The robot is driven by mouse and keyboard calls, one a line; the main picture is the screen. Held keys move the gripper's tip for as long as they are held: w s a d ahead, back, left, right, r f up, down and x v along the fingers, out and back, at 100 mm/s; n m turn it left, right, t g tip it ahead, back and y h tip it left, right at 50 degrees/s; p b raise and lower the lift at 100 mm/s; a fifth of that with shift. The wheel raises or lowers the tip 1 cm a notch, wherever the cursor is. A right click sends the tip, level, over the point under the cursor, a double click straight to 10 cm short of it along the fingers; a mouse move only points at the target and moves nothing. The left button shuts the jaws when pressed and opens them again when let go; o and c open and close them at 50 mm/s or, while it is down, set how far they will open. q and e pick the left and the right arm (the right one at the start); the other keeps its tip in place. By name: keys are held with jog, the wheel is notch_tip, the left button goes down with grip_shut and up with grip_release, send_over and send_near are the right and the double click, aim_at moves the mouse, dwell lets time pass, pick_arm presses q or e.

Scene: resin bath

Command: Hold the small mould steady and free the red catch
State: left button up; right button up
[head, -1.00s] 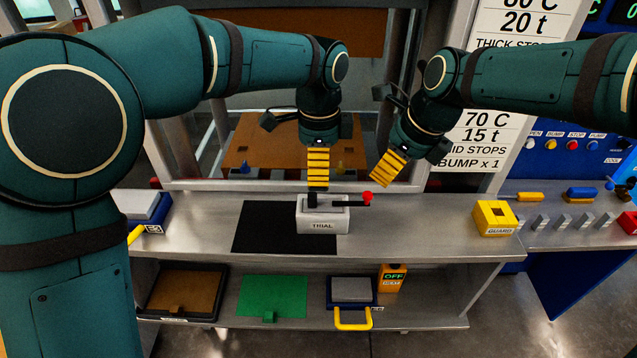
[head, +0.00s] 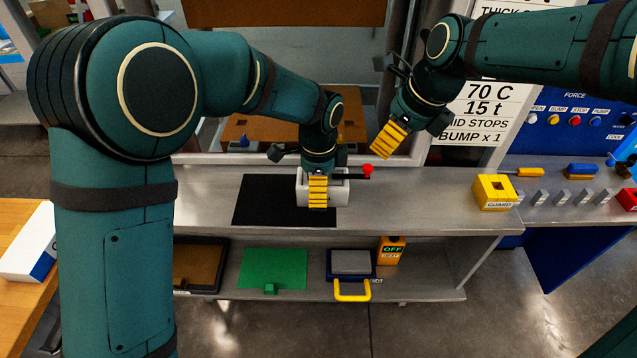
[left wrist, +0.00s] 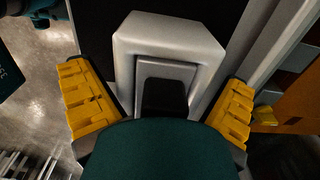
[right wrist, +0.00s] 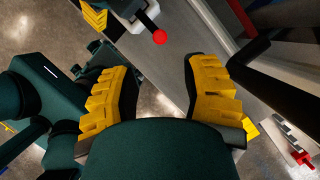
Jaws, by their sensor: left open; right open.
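The small mould (head: 340,192) is a light grey box on the steel bench, partly hidden behind my left gripper (head: 318,203) in the head view. In the left wrist view the mould (left wrist: 170,32) lies between the spread yellow fingers of that gripper (left wrist: 158,80), with a gap on both sides. The red catch (head: 367,169) is a red ball on a dark bar sticking out to the mould's right. My right gripper (head: 381,153) is open and empty, above and just right of the ball. The red ball (right wrist: 160,37) also shows ahead of its fingers (right wrist: 158,78).
A black mat (head: 262,200) lies under and left of the mould. A yellow guard block (head: 495,192) stands to the right on the bench. The lower shelf holds a green sheet (head: 272,266) and a tray with a yellow handle (head: 352,290). Bench between mould and guard is clear.

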pick_arm(q)
jog(key=c, duration=1.3)
jog(key=shift+o, duration=0.2)
